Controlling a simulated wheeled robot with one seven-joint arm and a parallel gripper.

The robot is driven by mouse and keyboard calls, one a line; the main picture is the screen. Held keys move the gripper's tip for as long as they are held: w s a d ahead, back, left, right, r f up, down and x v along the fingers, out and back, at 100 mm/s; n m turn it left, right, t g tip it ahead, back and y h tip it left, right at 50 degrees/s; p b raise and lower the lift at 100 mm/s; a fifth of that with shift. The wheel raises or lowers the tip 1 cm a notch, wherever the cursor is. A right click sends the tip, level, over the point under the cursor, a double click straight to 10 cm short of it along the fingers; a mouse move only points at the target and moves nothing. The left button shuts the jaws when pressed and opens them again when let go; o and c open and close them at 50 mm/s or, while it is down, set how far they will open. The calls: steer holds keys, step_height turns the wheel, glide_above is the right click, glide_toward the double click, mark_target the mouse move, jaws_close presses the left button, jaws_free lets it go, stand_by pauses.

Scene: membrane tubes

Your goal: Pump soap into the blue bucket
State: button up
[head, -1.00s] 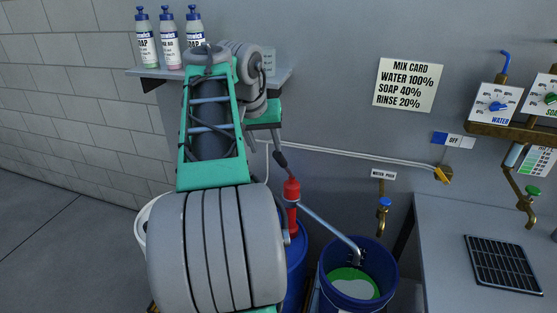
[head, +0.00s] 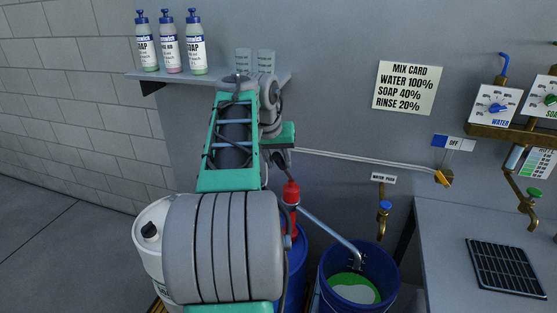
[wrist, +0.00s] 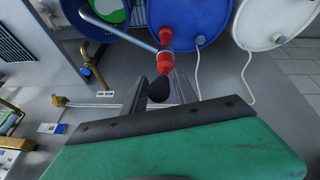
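The blue bucket (head: 337,262) stands on the floor right of the pump in the head view, with green and whitish liquid in it. Its edge also shows at the top of the wrist view. A red pump (head: 291,192) sits on a blue drum (head: 297,262), and its metal spout reaches over the bucket; the pump also shows in the wrist view (wrist: 165,62). My gripper (wrist: 160,76) is open, its two fingers on either side of the pump's black knob (wrist: 158,90), with a gap visible on the right. In the head view my arm hides most of the gripper.
A white drum (head: 150,240) stands left of the blue drum. A shelf (head: 150,76) with bottles and cups is above. A mix card (head: 408,88) hangs on the wall. A brass water tap (head: 384,208) is above the bucket, and a grey counter (head: 440,245) stands right.

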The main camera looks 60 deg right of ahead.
jaws_close()
stand_by(1.1)
